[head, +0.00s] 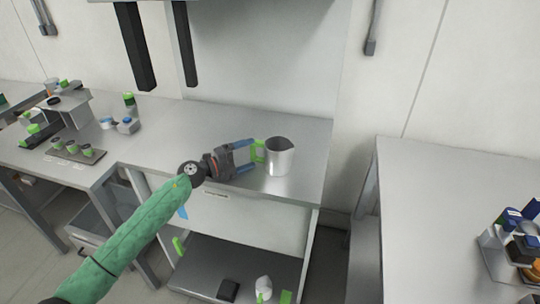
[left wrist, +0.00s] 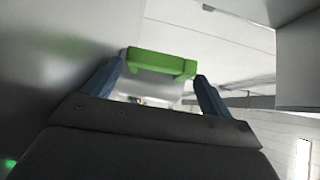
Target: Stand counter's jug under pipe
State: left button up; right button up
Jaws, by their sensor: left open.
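A metal jug (head: 280,157) with a green handle (head: 258,151) stands upright on the grey counter (head: 222,117), near its front right. My left gripper (head: 250,155) is open just left of the jug, with its blue fingers at the handle. In the left wrist view the green handle (left wrist: 162,63) lies between the two fingertips, with no clear grip on it. Two dark vertical bars, a thick one (head: 135,45) and a thinner one (head: 187,42), hang above the counter; I cannot tell which is the pipe. My right gripper is not in view.
A lower shelf (head: 205,255) holds a pale jug (head: 263,285) and a dark box (head: 228,290). The left bench carries a tray (head: 72,152) of small green-topped items. A right table (head: 440,190) holds a rack of bottles (head: 515,245). The counter behind the jug is clear.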

aim_at(254, 152)
pick_arm(q)
jog(key=shift+p+x, duration=0.45)
jog(key=shift+x, duration=1.35)
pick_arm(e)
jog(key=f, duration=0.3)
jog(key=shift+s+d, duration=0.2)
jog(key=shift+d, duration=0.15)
pick_arm(q)
jog(key=c, duration=0.8)
